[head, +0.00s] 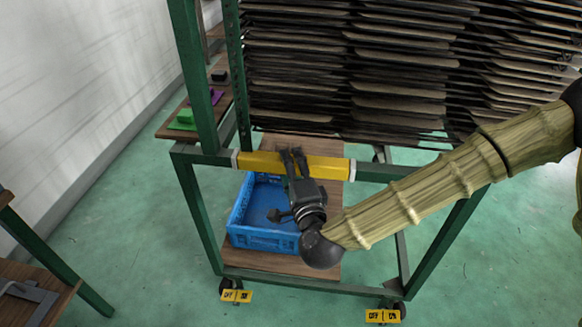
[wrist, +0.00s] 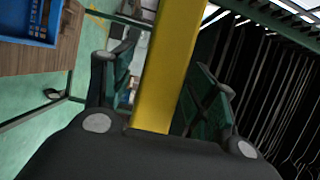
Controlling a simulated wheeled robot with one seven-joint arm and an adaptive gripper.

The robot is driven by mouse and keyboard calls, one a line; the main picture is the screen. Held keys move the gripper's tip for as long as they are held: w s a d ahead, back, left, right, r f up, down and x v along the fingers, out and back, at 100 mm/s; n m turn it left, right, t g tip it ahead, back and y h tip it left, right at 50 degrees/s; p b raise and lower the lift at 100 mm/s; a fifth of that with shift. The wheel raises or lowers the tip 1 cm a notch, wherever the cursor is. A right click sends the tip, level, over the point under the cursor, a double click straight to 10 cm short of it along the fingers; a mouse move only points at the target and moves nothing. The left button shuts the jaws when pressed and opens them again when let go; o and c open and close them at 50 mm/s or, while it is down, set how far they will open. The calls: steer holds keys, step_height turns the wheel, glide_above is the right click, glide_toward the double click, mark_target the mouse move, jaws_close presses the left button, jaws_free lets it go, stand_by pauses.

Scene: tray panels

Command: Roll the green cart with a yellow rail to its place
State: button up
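The green cart (head: 193,215) stands in the middle of the head view, with a yellow rail (head: 325,168) across its front. My gripper (head: 291,152) is at the left-middle part of the rail. In the wrist view the yellow rail (wrist: 165,65) passes between the two fingers of my gripper (wrist: 165,80), one on each side. The fingers look spread, with a gap showing beside the rail, so they are around it but not closed on it. My palm hides the near end of the rail in that view.
The cart carries stacked trays (head: 400,70) above and a blue crate (head: 262,240) on its wooden lower shelf. Yellow tags (head: 236,296) show at its castors. A wooden bench (head: 35,300) stands at the lower left and a white wall (head: 80,90) behind. Green floor (head: 135,225) is clear between.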

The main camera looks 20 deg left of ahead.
steer(key=v, duration=0.7)
steer(key=shift+s+d, duration=0.15)
steer(key=shift+s, duration=0.1)
stand_by(0.4)
steer(key=s+d+f+n+g+h, duration=0.1)
steer(key=d+f+n+g, duration=0.1)
steer(key=f, duration=0.5)
steer(key=s+d+f+n+g, duration=0.1)
steer(key=s+f+g, duration=0.1)
steer(key=f, duration=0.4)
steer(key=s+d+f+n+g+h, duration=0.25)
steer(key=s+d+f, duration=0.25)
steer(key=d+f, duration=0.4)
steer(key=s+d+f+n+g+h, duration=0.25)
steer(key=s+d+f+g, duration=0.2)
steer(key=d+f, duration=0.55)
steer(key=s+d+f+n+g+h, duration=0.1)
steer(key=s+d+f+g+h, duration=0.1)
steer(key=s+d+f, duration=0.35)
steer(key=s+d+f+n+g+h, duration=0.2)
steer(key=s+d, duration=0.4)
steer(key=d, duration=0.4)
step_height(320, 180, up, 16)
steer(key=p, duration=1.6)
steer(key=shift+d, duration=0.3)
